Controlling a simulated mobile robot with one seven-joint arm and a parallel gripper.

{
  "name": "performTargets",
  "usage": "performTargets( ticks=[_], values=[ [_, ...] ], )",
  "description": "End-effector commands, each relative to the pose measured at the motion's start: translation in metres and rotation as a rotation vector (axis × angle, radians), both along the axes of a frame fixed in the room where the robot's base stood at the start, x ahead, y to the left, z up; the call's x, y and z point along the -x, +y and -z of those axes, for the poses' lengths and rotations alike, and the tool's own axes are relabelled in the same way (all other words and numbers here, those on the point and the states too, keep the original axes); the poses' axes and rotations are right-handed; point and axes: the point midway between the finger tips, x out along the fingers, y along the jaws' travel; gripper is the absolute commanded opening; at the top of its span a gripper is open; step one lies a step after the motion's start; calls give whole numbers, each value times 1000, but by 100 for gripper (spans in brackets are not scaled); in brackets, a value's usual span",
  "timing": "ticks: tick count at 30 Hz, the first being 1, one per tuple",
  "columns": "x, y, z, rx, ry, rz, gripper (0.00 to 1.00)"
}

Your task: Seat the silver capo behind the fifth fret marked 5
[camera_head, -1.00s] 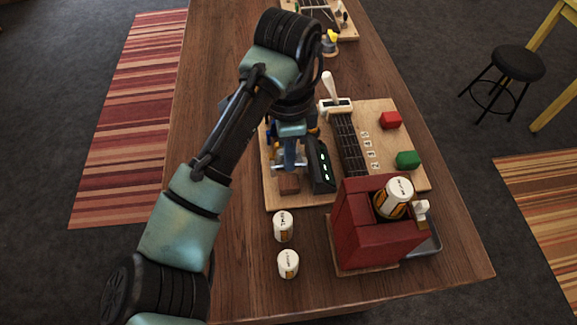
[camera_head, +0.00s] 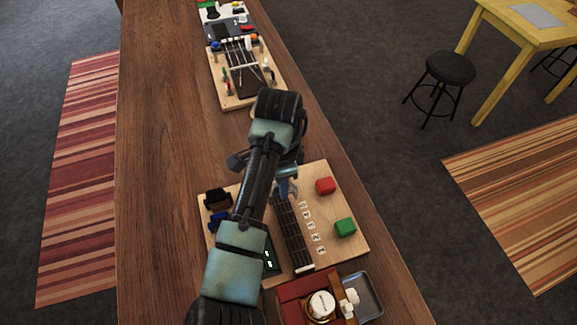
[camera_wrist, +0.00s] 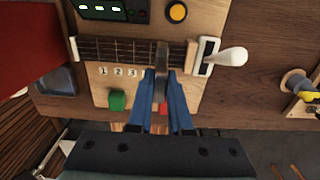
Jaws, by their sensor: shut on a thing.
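The silver capo (camera_wrist: 162,62) is a grey bar between my blue fingertips. In the wrist view it lies crosswise over the fretted neck (camera_wrist: 115,48), right of the labels 1, 2 and 3 (camera_wrist: 132,71). Whether it touches the strings cannot be told. My gripper (camera_wrist: 161,92) is shut on it; in the head view my gripper (camera_head: 287,186) is at the far end of the neck (camera_head: 291,236). The row of fret labels (camera_head: 311,226) runs beside the neck. In the wrist view the labels beyond 3 are hidden behind my gripper and the capo.
A red block (camera_head: 325,185) and a green block (camera_head: 345,227) stand on the board right of the labels. A black unit with green lights (camera_head: 269,257) is left of the neck. A white-handled part (camera_wrist: 232,57) is close right of the capo. A red box (camera_head: 293,288) stands in front.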

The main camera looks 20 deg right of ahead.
Motion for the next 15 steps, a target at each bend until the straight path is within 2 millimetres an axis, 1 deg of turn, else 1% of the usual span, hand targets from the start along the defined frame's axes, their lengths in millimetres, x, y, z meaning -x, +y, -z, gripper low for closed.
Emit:
performTargets(
  ticks=[8, 15],
  values=[
    [0, 2, 15, 0, 0, -4, 0],
    [1, 2, 40, -1, 0, -4, 0]
  ],
)
